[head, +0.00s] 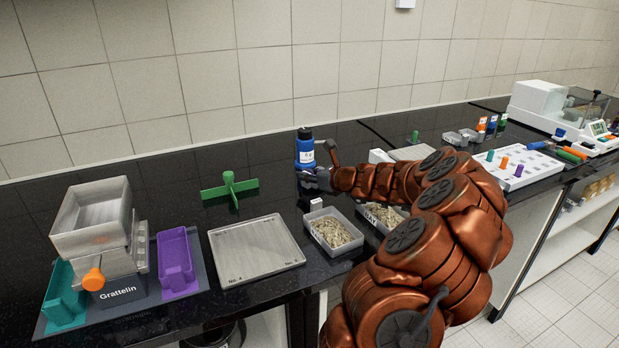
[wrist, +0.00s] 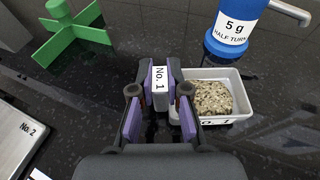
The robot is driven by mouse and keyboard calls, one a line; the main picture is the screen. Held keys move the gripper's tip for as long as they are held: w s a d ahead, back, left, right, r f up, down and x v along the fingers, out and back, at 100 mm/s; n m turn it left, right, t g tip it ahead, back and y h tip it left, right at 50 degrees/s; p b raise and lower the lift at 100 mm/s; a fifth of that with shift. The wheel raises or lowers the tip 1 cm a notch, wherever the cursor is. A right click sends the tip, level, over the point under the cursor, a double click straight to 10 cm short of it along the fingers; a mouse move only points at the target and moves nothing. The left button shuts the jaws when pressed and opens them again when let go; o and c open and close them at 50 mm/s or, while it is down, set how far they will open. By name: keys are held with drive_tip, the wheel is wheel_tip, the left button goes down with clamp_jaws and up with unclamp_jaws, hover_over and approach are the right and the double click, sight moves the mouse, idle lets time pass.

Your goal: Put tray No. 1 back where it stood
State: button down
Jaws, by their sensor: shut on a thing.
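Tray No. 1 (wrist: 241,116) is a small white tray with grainy, straw-coloured material in it. Its upright white tab (wrist: 159,80), marked "No. 1", is between the purple pads of my gripper (wrist: 160,70). The gripper is shut on this tab, and the tray body lies to the right of the fingers. In the head view my gripper (head: 317,186) is just above the tab at the rear left of tray No. 1 (head: 339,249). I cannot tell whether the tray rests on the black bench or hangs slightly above it.
A similar filled tray (head: 402,211) stands to the right, partly behind my arm. A flat marked plate (head: 256,258) lies to the left. A green cross-shaped stand (head: 230,188) and a blue bottle dispenser (head: 305,146) stand behind.

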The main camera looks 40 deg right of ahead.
drive_tip(key=shift+f, duration=0.4)
drive_tip(key=shift+f, duration=0.15)
drive_tip(key=c, duration=1.2)
unclamp_jaws()
drive_tip(key=shift+d, duration=0.1)
drive_tip(key=shift+o, duration=0.2)
drive_tip(key=shift+s+r, duration=0.15)
drive_tip(key=shift+r, duration=0.05)
drive_tip(key=v, duration=1.1)
drive_tip(key=shift+s+r+b, duration=0.1)
drive_tip(key=shift+s+b, duration=0.25)
drive_tip(key=shift+s, duration=0.05)
